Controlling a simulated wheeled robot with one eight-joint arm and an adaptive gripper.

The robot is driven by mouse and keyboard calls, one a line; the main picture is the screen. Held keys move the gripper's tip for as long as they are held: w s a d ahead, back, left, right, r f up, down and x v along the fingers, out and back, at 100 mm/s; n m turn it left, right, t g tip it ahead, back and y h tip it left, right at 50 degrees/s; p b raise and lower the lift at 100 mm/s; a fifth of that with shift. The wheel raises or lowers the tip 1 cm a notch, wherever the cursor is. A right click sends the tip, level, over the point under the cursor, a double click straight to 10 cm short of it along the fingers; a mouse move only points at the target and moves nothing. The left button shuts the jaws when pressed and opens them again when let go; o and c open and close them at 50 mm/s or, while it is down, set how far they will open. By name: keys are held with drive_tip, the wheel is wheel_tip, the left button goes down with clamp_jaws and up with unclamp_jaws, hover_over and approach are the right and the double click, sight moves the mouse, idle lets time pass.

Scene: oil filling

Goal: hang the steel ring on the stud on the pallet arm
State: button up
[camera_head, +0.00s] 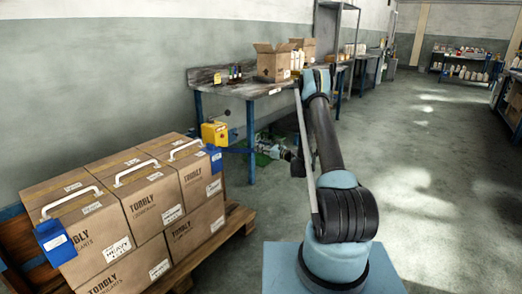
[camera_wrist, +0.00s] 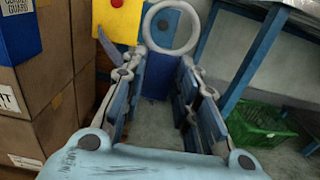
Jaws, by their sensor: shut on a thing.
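The steel ring (camera_wrist: 149,21) is a pale grey hoop standing upright at the top middle of the wrist view, at the tips of my gripper (camera_wrist: 166,58). In the head view my gripper (camera_head: 272,152) is low, just right of the yellow box (camera_head: 213,133) and a blue bar; the ring cannot be made out there. The yellow box (camera_wrist: 112,22) shows left of the ring in the wrist view, with a dark rod in front. I cannot tell which part is the stud.
Stacked cartons (camera_head: 128,213) stand on a wooden pallet (camera_head: 238,221) at the left; cartons (camera_wrist: 45,110) also border my gripper's left. A workbench (camera_head: 240,88) with blue legs stands behind. A green crate (camera_wrist: 262,130) lies under it. The floor at right is clear.

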drive_tip(key=shift+d, duration=0.1)
drive_tip(key=v, duration=0.6)
drive_tip(key=shift+s+d, duration=0.25)
drive_tip(key=shift+s, duration=0.05)
idle(0.9)
drive_tip(key=shift+d, duration=0.1)
